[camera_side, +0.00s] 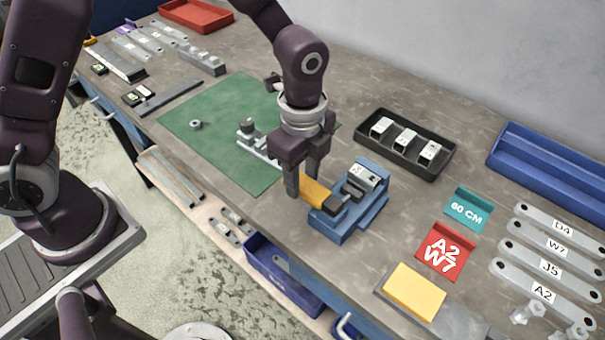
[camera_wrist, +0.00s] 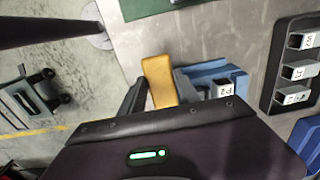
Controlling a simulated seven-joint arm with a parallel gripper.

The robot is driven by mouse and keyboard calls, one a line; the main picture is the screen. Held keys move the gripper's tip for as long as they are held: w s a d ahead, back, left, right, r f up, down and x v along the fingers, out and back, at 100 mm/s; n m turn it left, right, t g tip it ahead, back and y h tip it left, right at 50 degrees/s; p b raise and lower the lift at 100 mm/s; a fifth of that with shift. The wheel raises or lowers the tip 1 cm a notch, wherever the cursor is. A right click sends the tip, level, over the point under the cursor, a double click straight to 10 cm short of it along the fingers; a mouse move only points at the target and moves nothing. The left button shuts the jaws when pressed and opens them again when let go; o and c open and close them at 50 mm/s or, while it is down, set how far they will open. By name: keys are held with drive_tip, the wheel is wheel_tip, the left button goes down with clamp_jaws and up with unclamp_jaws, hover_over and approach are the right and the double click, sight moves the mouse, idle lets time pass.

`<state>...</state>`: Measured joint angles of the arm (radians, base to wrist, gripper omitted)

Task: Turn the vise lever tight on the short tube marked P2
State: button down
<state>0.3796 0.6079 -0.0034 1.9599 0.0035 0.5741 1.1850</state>
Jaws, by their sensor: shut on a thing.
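The blue vise (camera_side: 352,218) stands on the bench near its front edge. A short tube (camera_side: 366,177) sits in the vise; in the wrist view the label on this tube (camera_wrist: 222,90) appears to read P2. The vise lever (camera_side: 314,190) has an orange-yellow grip and points left from the vise; the lever also shows in the wrist view (camera_wrist: 159,80). My gripper (camera_side: 304,188) points down and is shut on the lever's grip. The far finger is partly hidden, and the jaw contact on the tube cannot be seen clearly.
A black tray (camera_side: 444,160) with three short tubes stands behind the vise. A green mat (camera_side: 215,130) with metal parts lies to the left. Teal and red signs (camera_side: 446,250), a yellow block (camera_side: 414,291) and labelled flat bars (camera_side: 545,268) lie to the right.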

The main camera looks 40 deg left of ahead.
drive_tip(key=shift+s+n, duration=0.75)
drive_tip(key=shift+n, duration=0.55)
drive_tip(key=s+d+n, duration=0.5)
drive_tip(key=d+n, duration=0.2)
drive_tip(key=n, duration=0.8)
drive_tip(key=shift+s, duration=0.15)
drive_tip(key=shift+n, duration=0.3)
drive_tip(key=c, duration=0.9)
unclamp_jaws()
